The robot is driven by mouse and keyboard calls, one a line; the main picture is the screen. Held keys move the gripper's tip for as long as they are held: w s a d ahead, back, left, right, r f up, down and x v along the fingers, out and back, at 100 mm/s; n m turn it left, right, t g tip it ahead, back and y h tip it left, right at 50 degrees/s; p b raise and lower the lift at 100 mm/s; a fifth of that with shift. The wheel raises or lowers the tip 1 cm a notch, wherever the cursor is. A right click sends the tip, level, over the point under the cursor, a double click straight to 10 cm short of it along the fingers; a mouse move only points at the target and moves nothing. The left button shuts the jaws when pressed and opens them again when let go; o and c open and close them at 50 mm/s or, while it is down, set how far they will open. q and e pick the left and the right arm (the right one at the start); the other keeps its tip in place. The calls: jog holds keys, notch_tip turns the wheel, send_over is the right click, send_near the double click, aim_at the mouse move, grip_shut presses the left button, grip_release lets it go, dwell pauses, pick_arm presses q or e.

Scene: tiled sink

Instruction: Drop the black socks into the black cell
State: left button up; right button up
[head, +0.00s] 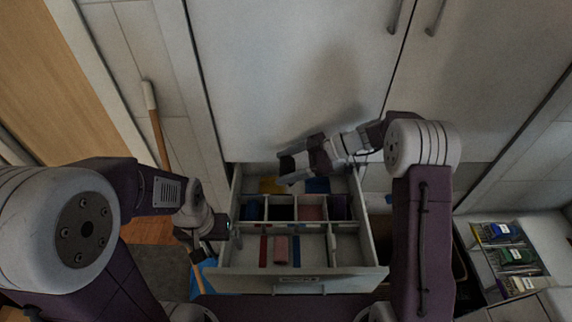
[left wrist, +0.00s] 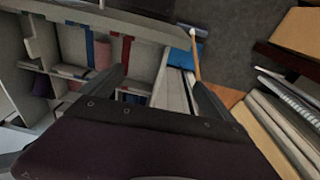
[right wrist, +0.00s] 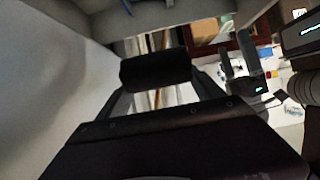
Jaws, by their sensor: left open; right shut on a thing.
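A black rolled bundle, the black socks (right wrist: 155,72), is held between the fingers of my right gripper (right wrist: 160,88) in the right wrist view. In the head view my right gripper (head: 287,168) is over the back left part of the open drawer (head: 300,271). The dark cell (head: 281,212), which looks black, is in the drawer's middle row, just in front of this gripper. My left gripper (head: 222,229) is at the drawer's left wall; its fingers are apart and empty in the left wrist view (left wrist: 160,90).
Blue (head: 251,210) and pink (head: 311,210) cells flank the dark cell. A pink roll (head: 281,249) lies in the front section, also seen in the left wrist view (left wrist: 103,54). A broom handle (head: 157,130) stands at left. An open box with coloured items (head: 510,255) is at right.

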jog(key=f+b, duration=0.1)
jog(key=f, duration=0.1)
jog(key=f+b, duration=0.1)
jog(key=f, duration=0.1)
jog(key=shift+w, duration=0.4)
jog(key=shift+s+r, duration=0.15)
jog(key=shift+s+f, duration=0.1)
jog(key=shift+f, duration=0.25)
pick_arm(q)
jog(key=shift+w+f, duration=0.15)
jog(key=shift+f, duration=0.9)
jog(key=shift+w+f, duration=0.1)
jog(key=shift+f, duration=0.9)
pick_arm(e)
jog(key=shift+f, duration=2.5)
jog(key=o, duration=1.4)
pick_arm(q)
jog(key=shift+f+b, duration=0.15)
jog(key=shift+b, duration=0.3)
pick_arm(e)
jog(key=v, duration=0.9)
